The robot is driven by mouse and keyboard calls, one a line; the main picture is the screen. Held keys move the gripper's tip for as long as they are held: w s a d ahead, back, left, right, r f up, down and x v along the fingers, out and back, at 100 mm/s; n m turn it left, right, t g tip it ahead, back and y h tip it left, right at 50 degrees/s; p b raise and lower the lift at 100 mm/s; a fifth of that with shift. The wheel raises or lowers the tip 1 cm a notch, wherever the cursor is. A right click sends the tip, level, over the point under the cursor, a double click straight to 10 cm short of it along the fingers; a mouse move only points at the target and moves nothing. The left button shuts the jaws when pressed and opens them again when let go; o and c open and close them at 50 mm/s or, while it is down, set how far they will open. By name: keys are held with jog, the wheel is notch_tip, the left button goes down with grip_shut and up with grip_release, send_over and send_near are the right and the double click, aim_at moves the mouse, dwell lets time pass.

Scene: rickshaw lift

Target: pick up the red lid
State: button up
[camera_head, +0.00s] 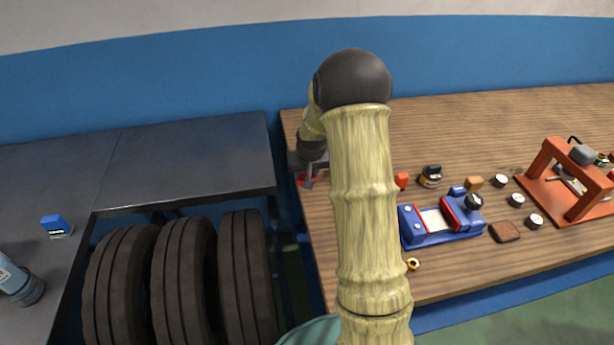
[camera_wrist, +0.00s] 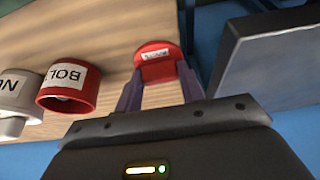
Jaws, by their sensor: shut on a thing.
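The red lid (camera_wrist: 155,62) is round with a white label and shows at the top middle of the wrist view. My gripper (camera_wrist: 159,76) is shut on it, with one dark finger on each side. I cannot tell whether the lid touches the table.
A red cup labelled BOLT (camera_wrist: 70,86) and a white cup (camera_wrist: 15,103) stand left of my gripper in the wrist view. A blue vise-like device (camera_head: 430,225) and a red press frame (camera_head: 568,180) stand farther right. A dark bench (camera_head: 190,160) with tyres (camera_head: 185,275) below is left.

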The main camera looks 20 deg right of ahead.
aim_at(306, 173)
jog(key=shift+a, duration=0.15)
notch_tip(306, 173, up, 10)
dwell(0.4)
dwell(0.4)
